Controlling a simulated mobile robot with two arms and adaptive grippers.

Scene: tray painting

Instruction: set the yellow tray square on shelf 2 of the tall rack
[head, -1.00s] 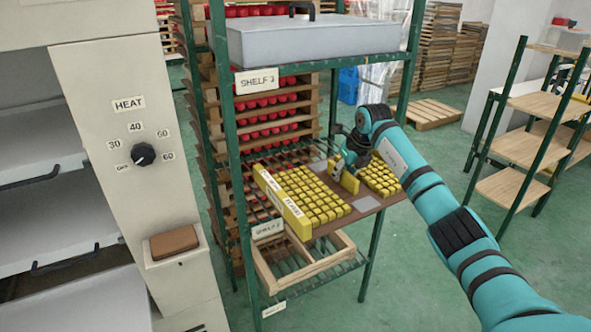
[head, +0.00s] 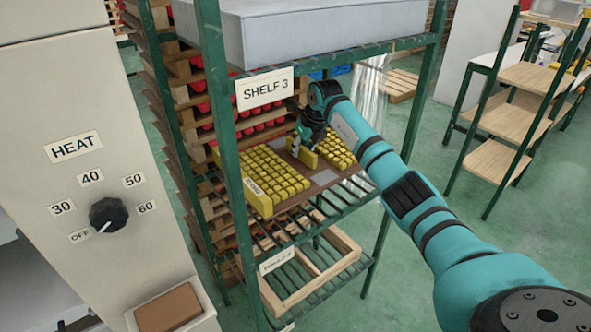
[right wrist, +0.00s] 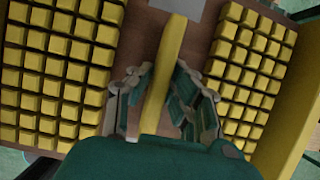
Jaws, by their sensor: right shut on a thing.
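The yellow tray (head: 257,201) has a brown base, blocks of yellow cubes on both sides and a yellow upright bar in the middle. It is inside the tall rack (head: 233,150), over the slats of shelf 2 (head: 340,201), below the SHELF 3 label. I cannot tell whether it touches the slats. My right gripper (head: 303,150) is shut on the middle bar. In the right wrist view my right gripper (right wrist: 157,88) has its fingers on both sides of that bar, with cubes left and right. My left gripper is not in view.
A grey box (head: 310,28) stands on shelf 3 above the tray. An empty wooden frame (head: 335,262) lies lower in the rack. A cabinet with a heat knob (head: 109,214) stands close at the left. Stacked racks with red items are behind.

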